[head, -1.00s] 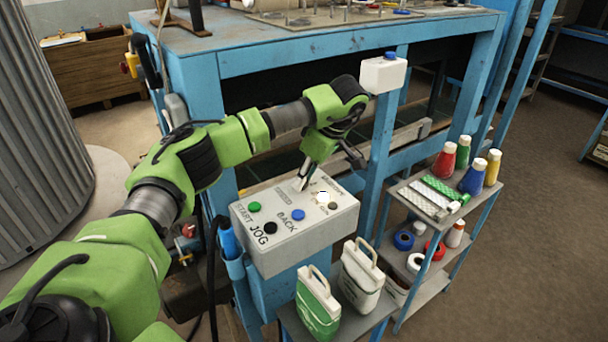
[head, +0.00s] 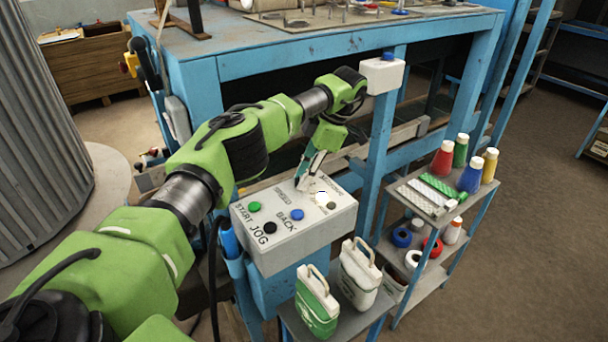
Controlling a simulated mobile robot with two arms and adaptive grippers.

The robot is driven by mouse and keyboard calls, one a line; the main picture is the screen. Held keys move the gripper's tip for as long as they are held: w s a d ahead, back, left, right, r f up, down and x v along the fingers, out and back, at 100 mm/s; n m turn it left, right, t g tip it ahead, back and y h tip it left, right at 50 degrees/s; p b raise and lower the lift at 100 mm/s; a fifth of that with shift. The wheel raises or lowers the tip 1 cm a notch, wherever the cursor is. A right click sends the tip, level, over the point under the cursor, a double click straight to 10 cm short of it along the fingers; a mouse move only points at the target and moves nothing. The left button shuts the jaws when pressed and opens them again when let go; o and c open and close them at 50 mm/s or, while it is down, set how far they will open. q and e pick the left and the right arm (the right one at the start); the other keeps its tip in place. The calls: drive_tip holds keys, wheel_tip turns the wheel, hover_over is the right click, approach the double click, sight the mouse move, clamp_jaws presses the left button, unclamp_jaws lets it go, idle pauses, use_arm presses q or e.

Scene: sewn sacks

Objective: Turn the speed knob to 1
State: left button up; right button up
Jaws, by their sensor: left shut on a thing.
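The grey control box (head: 292,243) stands at the front corner of the blue table. Its sloped top carries a green button (head: 254,206), a blue button (head: 297,214), a black button (head: 270,227) and a bright white round spot (head: 322,198). My left gripper (head: 303,184) comes down onto the rear part of this top, left of the white spot. It is shut on the speed knob, which the fingertips hide. I cannot read the knob's setting or its scale. My right gripper is not in view.
A shelf rack (head: 425,222) with several bottles and tape rolls stands to the right.

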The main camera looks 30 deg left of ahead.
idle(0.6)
use_arm(q)
drive_tip(key=o, duration=1.1)
wheel_tip(320, 180, up, 10)
